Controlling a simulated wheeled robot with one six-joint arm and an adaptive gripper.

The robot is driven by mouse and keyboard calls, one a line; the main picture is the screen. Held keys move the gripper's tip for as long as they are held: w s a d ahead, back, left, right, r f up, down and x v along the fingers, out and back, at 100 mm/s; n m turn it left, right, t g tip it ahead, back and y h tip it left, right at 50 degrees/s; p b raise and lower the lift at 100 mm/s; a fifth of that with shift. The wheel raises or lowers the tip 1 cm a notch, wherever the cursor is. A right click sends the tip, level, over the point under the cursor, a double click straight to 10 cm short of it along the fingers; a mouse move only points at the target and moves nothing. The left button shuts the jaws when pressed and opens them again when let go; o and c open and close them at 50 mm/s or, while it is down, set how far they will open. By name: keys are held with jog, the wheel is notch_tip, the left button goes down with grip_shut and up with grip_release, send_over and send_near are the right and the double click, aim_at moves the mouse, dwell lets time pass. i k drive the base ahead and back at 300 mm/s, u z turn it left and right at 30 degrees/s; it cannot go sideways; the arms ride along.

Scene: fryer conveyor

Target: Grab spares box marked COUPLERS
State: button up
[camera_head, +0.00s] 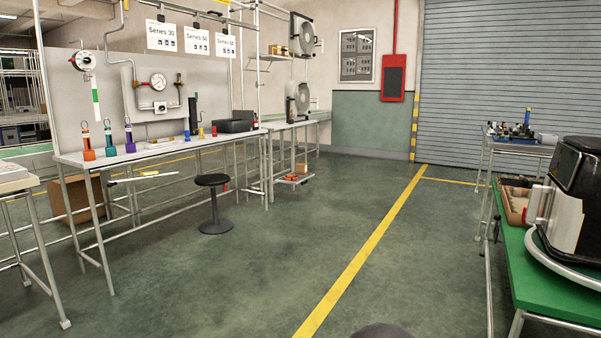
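I cannot read the word COUPLERS on anything in this view, so I cannot tell which box is the spares box. A brown cardboard box (78,199) stands on the floor, partly behind the legs of the left workbench. Dark grey boxes (234,126) sit at the right end of that bench. A small brown box (300,169) is on a low shelf beyond it. A brown tray (514,204) lies on the green table at the right, partly hidden by a black and silver appliance. My gripper is not in view.
The green-topped table (552,268) with the appliance (572,195) borders the right side. The middle floor, crossed by a yellow line (365,255), is mostly clear.

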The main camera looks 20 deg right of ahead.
aim_at(302, 168)
jog(key=z, duration=0.05)
jog(key=i, duration=1.05)
jog(key=z, duration=0.25)
jog(key=i, duration=2.35)
jog(key=z, duration=0.35)
jog(key=i, duration=2.1)
jog(key=z, duration=0.25)
jog(key=i, duration=2.7)
jog(key=z, duration=0.05)
